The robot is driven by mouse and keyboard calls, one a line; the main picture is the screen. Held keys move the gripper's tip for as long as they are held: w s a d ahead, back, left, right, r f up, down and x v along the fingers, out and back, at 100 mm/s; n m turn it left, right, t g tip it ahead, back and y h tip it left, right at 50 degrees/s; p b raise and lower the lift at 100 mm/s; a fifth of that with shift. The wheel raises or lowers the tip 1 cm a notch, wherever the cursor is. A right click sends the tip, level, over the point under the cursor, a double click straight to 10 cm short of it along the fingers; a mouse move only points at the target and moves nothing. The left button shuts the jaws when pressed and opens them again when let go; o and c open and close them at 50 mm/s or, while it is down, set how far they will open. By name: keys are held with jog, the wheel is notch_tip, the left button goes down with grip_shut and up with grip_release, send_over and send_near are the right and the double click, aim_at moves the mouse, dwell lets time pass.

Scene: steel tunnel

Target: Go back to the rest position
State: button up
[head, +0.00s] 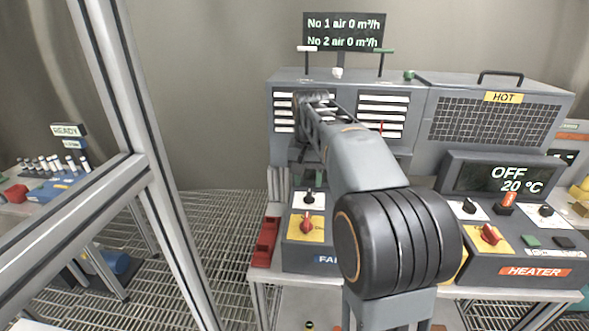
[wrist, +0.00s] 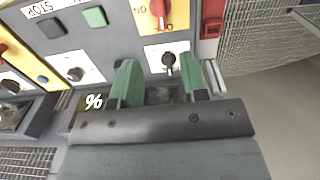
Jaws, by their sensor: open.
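My gripper (wrist: 160,82) shows in the wrist view with two green fingers apart and nothing held between them. Past the fingers is a black knob (wrist: 168,60) on a white plate, with a red knob (wrist: 158,10) on yellow beyond it. I cannot tell whether the fingers touch the panel. In the head view my arm reaches forward to the grey machine with white louvres (head: 382,110). The arm hides most of the gripper and the middle of the fan panel (head: 300,257). The fan panel's black knob (head: 308,197) and red knob (head: 306,225) show at its left.
The heater panel (head: 534,271) stands at the right, its display (head: 510,180) reading OFF and 20 °C. A mesh box marked HOT (head: 490,122) is behind it. A metal post (head: 110,75) and frame stand at the left. A red tray (head: 265,240) sits at the bench's left edge.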

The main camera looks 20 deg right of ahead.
jog(key=n, duration=0.1)
send_over(305, 227)
jog(key=w+d, duration=0.1)
jog(key=w, duration=0.1)
jog(key=shift+t, duration=0.4)
notch_tip(305, 227, down, 5)
jog(key=shift+w+d+r, duration=0.1)
jog(key=shift+d+r, duration=0.05)
jog(key=shift+r, duration=0.05)
jog(key=shift+s+a+f+n+t, duration=0.15)
jog(key=shift+s+a+f+n, duration=0.25)
jog(key=shift+s, duration=0.15)
jog(key=shift+s+a+f+n+t, duration=0.15)
jog(key=shift+s+a+f+n, duration=0.2)
jog(key=shift+s, duration=0.2)
jog(key=s+a+f+n+t, duration=0.1)
jog(key=s+a+f, duration=0.1)
jog(key=s, duration=0.5)
jog(key=s+a+f+n+t, duration=0.2)
jog(key=s+a, duration=0.3)
jog(key=s, duration=0.1)
jog(key=shift+s+f, duration=0.3)
jog(key=shift+s, duration=0.1)
